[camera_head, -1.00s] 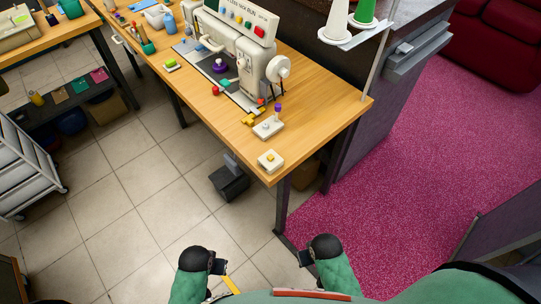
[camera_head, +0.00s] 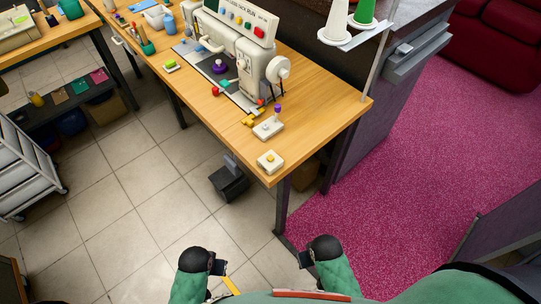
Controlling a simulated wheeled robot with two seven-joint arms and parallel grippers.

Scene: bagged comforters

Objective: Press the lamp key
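No key is readably marked as the lamp key, so I cannot tell which one it is. A white box with a yellow button (camera_head: 270,160) sits at the near corner of the wooden table. Behind it stands a white box with a purple-topped lever (camera_head: 268,129). A small box with a green top (camera_head: 171,66) lies near the table's front edge, further left. My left gripper (camera_head: 219,267) and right gripper (camera_head: 305,259) are low in front of me, well short of the table and touching nothing visible. Their fingers are too small to judge.
A white sewing machine (camera_head: 240,55) with coloured buttons stands on the wooden table (camera_head: 325,105). Thread cones (camera_head: 337,22) stand on a shelf at its right. A black pedal (camera_head: 229,180) is on the tiled floor below. A white drawer cart (camera_head: 25,170) is at left. Open floor lies before the table.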

